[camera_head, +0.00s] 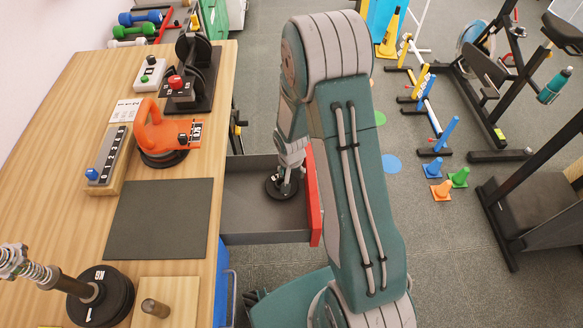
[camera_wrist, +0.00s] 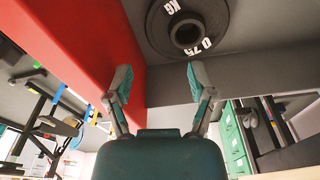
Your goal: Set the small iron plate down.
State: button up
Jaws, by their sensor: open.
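The small dark iron plate (camera_head: 273,187), marked 0.75 KG in the wrist view (camera_wrist: 158,35), lies flat on the floor of the open drawer (camera_head: 252,215), near its red front panel (camera_head: 314,195). My gripper (camera_head: 289,172) is over the plate inside the drawer. In the wrist view, the two fingers of my gripper (camera_wrist: 160,78) are spread apart with nothing between them, and the plate is beyond the fingertips, apart from them. My arm hides part of the drawer front in the head view.
The mat is bare. Gym equipment stands at right.

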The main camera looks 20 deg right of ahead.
jog(key=s+a+r+n+t, duration=0.1)
jog(key=s+r, duration=0.2)
jog(key=r, duration=0.8)
jog(key=s+a+r+n+t, duration=0.1)
jog(key=s+r, duration=0.1)
jog(key=r, duration=1)
jog(key=s+a+r+n+t, duration=0.2)
jog(key=s+r+n, duration=0.1)
jog(key=s+r, duration=0.9)
jog(key=s, duration=0.3)
jog(key=shift+a+r+n+y, duration=0.2)
jog(key=shift+n+y, duration=0.1)
